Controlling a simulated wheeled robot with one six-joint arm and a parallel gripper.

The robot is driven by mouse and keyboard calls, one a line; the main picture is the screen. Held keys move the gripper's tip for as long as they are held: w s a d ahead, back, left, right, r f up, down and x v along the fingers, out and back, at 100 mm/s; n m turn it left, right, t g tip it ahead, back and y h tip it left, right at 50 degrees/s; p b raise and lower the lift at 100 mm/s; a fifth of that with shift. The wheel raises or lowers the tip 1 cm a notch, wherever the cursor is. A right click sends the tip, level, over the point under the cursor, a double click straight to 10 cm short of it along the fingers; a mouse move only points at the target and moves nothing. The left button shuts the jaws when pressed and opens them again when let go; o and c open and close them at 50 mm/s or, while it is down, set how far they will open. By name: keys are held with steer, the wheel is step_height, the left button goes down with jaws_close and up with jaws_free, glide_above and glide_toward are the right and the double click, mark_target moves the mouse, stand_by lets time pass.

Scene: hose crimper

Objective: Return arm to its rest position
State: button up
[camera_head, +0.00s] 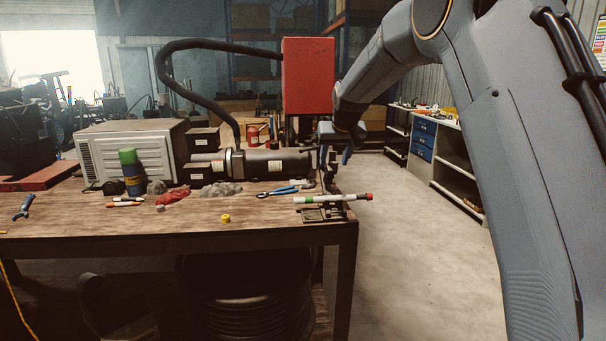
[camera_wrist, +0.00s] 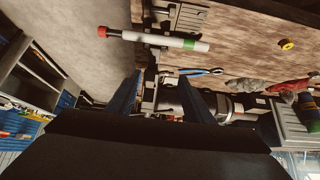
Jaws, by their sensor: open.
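My arm reaches in from the right of the head view and bends down toward the right end of the workbench (camera_head: 120,228). My gripper (camera_head: 340,157) is beside the hose crimper (camera_head: 308,75), a red box on a dark cylindrical body. In the wrist view, my gripper (camera_wrist: 158,98) shows two blue fingers spread apart with nothing held between them. A white tube with a green band and red tip (camera_head: 345,198) lies across a small metal stand at the bench's right corner. It also shows beyond the fingers in the wrist view (camera_wrist: 150,38), apart from them.
A thick black hose arches behind. A drawer cabinet (camera_head: 445,155) stands at right. The floor between it and the bench is clear.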

steer(key=s+d+f+g, duration=0.2)
steer(key=s+f, duration=0.4)
steer(key=s, duration=0.9)
steer(key=s+d+f+m+g, duration=0.1)
steer(key=s+d+f, duration=0.3)
steer(key=s, duration=1.2)
steer(key=s+d+f+g+h, duration=0.1)
steer(key=s+d+f+g, duration=0.2)
steer(key=s+f, duration=0.5)
steer(key=s, duration=0.8)
steer(key=shift+s+d, duration=0.15)
steer(key=shift+d, duration=0.2)
